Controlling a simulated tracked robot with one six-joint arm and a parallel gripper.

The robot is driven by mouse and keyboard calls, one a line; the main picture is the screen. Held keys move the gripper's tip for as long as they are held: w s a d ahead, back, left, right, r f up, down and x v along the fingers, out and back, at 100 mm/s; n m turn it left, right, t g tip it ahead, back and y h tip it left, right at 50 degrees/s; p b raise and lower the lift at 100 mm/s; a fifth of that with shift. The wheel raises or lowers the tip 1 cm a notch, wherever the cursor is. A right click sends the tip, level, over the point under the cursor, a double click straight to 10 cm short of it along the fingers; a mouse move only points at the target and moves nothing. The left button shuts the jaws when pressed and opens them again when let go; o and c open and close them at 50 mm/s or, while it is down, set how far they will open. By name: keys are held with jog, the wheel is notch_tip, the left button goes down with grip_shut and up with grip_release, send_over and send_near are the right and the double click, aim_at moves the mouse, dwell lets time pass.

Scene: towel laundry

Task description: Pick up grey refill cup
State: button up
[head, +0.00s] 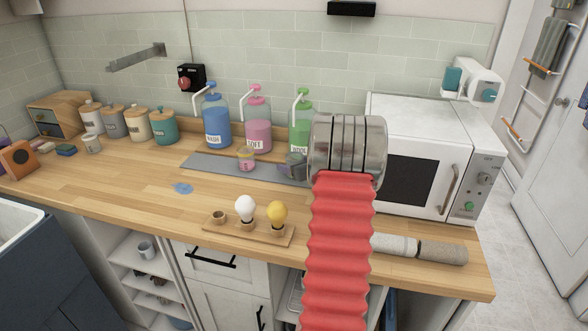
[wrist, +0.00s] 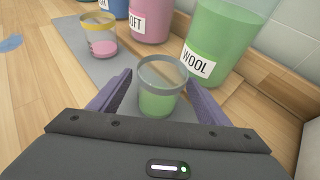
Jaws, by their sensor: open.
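The grey refill cup (wrist: 158,103) is a clear cup with a grey rim and green liquid inside. It stands upright on the grey mat (wrist: 70,45), in front of the green WOOL bottle (wrist: 218,40). My gripper (wrist: 160,76) is open, with one purple-grey finger on each side of the cup. I cannot tell whether either finger touches it. In the head view my arm's metal and red bellows parts hide most of this spot.
A second cup with a yellow rim and pink liquid (wrist: 98,38) stands to the left on the mat. Behind are the pink SOFT bottle (head: 257,120) and the blue WASH bottle (head: 215,118). A microwave (head: 405,180) stands to the right. A bulb holder (head: 262,237) lies in front.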

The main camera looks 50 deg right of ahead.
jog(key=shift+c, duration=0.3)
jog(key=c, duration=1.1)
notch_tip(320, 180, up, 10)
dwell(0.6)
